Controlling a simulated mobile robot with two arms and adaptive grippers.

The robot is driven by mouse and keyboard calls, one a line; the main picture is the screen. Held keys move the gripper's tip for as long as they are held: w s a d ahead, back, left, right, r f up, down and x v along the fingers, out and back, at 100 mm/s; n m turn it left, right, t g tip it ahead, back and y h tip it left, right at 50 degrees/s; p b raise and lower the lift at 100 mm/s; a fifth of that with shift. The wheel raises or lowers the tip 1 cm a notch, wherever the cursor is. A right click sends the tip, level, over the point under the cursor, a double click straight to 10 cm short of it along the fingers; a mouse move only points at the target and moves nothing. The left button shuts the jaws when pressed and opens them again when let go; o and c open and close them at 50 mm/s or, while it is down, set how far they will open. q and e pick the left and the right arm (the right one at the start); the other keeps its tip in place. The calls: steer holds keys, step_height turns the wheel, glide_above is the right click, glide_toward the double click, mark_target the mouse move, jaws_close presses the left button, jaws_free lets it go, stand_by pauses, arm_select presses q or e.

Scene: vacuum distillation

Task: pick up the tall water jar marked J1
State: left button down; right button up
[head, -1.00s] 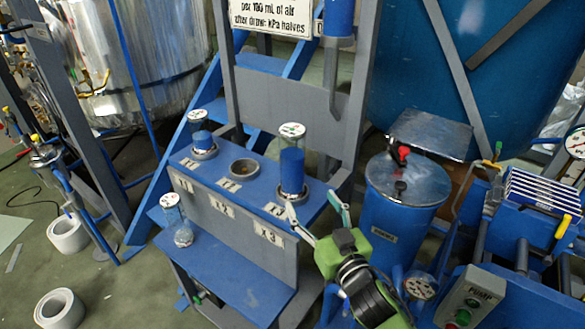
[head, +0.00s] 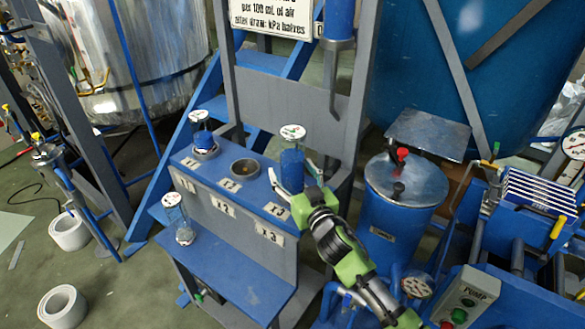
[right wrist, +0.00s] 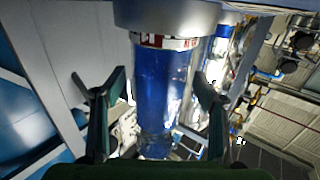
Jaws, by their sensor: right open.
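A tall jar of blue liquid with a white round lid (head: 292,158) stands upright in the right-hand holder of the blue bench shelf. In the right wrist view the blue jar (right wrist: 160,85) fills the middle, with a red and white label band beside a metal collar. I cannot read the whole marking. My right gripper (head: 294,180) is open around the jar, one finger on each side. In the right wrist view its two dark fingers (right wrist: 160,92) flank the jar with visible gaps. My left gripper is out of view.
A shorter jar (head: 202,140) sits in the left holder, and an open holder (head: 245,168) lies between. A blue drum (head: 390,225) stands close right of my arm. A grey upright frame rises behind.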

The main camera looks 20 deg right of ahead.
steer(key=c, duration=1.3)
steer(key=shift+r, duration=0.15)
steer(key=c, duration=0.5)
steer(key=shift+r, duration=0.1)
